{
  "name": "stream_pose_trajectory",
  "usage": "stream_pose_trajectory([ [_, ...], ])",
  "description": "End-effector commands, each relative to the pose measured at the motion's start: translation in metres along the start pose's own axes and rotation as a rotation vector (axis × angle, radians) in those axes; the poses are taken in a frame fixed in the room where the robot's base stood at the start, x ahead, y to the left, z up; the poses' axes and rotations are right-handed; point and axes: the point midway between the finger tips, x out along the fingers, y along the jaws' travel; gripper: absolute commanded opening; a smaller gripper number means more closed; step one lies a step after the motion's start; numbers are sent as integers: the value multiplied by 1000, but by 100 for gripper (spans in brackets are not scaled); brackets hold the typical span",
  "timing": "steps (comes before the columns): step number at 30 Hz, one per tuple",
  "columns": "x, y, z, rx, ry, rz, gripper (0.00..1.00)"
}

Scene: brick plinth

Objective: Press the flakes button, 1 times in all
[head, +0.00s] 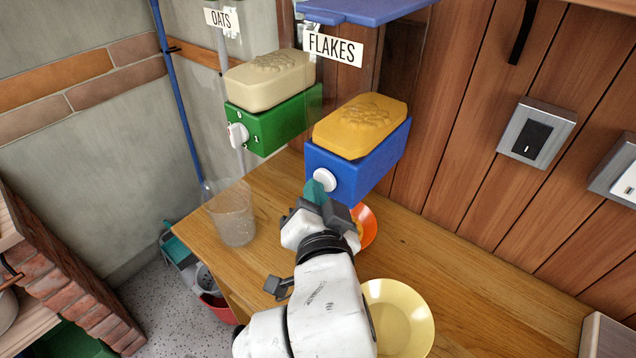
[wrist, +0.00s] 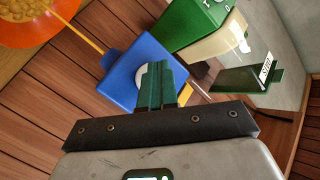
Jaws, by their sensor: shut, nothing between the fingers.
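The flakes dispenser is a blue box (head: 350,168) with a yellow block on top, below the FLAKES sign (head: 335,47). Its round white button (head: 326,180) faces me. My gripper (head: 315,190) is shut and empty, its teal fingertips right at the button's lower left edge. In the wrist view the closed fingers (wrist: 159,80) overlap the white button (wrist: 141,74) on the blue box (wrist: 125,85) and hide part of it. I cannot tell whether they touch it. A thin yellow-orange streak (wrist: 85,35) runs from the blue box to an orange bowl (wrist: 35,22).
The green oats dispenser (head: 275,125) hangs to the left, with a white knob. A clear cup (head: 232,215) stands on the wooden counter (head: 445,260) below it. A yellow bowl (head: 405,312) sits right of my arm. A wall switch (head: 537,135) is at right.

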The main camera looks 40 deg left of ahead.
Motion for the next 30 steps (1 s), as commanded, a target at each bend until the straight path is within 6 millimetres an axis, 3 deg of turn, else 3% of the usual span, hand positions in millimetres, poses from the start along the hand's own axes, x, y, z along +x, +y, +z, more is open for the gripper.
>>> stream_pose_trajectory([
  [13, -1, 0, 0, 0, 2, 1, 0],
  [30, -18, -12, 12, 0, 1, 1, 0],
])
